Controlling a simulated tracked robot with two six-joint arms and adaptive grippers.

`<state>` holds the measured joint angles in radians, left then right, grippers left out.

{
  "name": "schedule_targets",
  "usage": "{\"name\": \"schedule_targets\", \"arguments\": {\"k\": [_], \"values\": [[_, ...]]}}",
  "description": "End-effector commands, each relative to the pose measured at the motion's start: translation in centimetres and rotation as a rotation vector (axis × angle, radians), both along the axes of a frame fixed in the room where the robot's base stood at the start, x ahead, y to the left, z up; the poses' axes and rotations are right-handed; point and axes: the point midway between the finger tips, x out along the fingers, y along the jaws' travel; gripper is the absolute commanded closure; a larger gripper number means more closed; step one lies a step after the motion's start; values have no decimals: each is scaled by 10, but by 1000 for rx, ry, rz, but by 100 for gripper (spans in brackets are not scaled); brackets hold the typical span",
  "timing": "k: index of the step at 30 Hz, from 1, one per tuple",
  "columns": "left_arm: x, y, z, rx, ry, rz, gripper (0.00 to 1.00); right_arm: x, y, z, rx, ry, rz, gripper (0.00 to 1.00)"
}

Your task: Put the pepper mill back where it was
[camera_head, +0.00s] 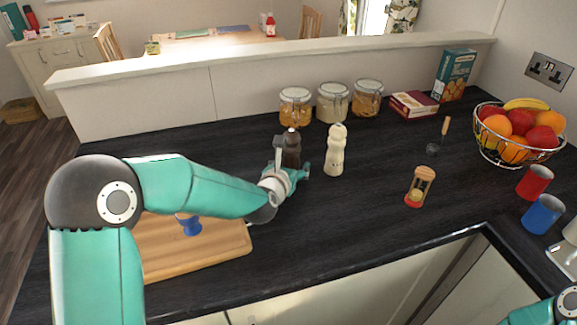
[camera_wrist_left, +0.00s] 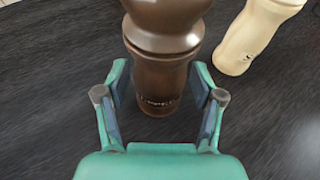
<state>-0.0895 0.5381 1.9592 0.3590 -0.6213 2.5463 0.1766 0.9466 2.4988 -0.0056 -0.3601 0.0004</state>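A dark brown mill (camera_head: 291,150), which I take to be the pepper mill, stands upright on the black counter. It also shows large in the left wrist view (camera_wrist_left: 160,80). A similar cream mill (camera_head: 335,152) stands upright to its right and shows at the upper right of the left wrist view (camera_wrist_left: 252,38). My left gripper (camera_head: 290,172) is low at the brown mill. In the left wrist view its fingers (camera_wrist_left: 160,85) are spread on either side of the mill's body, with narrow gaps visible. My right gripper is out of view; only part of that arm shows at bottom right.
Glass jars (camera_head: 333,102) stand behind the mills by the low wall. A wooden board (camera_head: 165,262) with a blue egg cup (camera_head: 190,225) lies below my left arm.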

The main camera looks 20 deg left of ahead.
Motion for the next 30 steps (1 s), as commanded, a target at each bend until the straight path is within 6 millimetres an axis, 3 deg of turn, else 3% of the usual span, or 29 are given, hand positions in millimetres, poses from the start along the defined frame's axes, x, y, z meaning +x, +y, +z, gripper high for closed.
{"name": "schedule_targets", "arguments": {"k": [10, 14, 30], "values": [[0, 0, 2, 0, 0, 0, 29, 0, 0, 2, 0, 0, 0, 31], [-9, 0, 5, 0, -2, 0, 29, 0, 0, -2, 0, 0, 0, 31], [-99, 0, 38, -1, -3, 0, 29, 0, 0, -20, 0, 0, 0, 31]]}}
